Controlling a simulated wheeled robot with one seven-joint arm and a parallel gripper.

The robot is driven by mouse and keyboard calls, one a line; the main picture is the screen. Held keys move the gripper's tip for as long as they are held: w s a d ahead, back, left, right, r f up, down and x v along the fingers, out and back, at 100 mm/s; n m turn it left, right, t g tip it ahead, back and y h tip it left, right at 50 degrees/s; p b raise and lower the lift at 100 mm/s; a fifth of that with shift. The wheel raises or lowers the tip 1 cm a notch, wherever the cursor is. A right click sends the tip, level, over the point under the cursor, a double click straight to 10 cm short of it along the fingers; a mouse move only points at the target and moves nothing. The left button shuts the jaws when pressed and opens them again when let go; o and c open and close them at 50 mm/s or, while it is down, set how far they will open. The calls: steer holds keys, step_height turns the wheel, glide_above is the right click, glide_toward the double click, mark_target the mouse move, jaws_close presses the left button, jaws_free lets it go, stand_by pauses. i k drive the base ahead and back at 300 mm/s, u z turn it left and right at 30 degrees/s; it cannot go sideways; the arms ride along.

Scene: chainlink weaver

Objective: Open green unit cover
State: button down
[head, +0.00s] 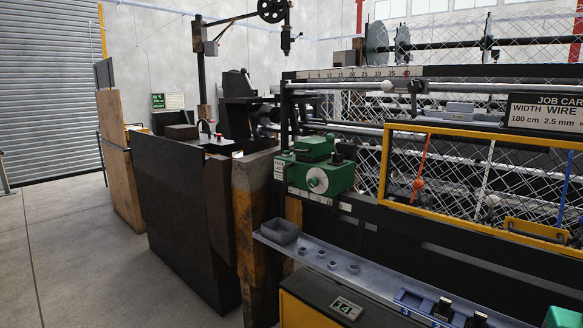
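A green unit (332,178) is mounted at the left end of the weaving machine. It has a round pale dial on its front. A smaller green block, which looks like its cover (313,147), sits on top and appears closed. A small dark knob stands beside it at the right. The cover's hinge or latch is too small to make out. My gripper is not in view.
A grey shelf (375,285) runs below the unit, with a grey bin (279,231), several small round parts and a blue tray (412,299). A yellow-framed mesh guard (480,134) stands right of the unit. Dark panels (182,210) stand at left; open floor (70,260) lies beyond.

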mark_target(313, 147)
steer(key=u, duration=0.3)
steer(key=i, duration=1.3)
steer(key=u, duration=0.15)
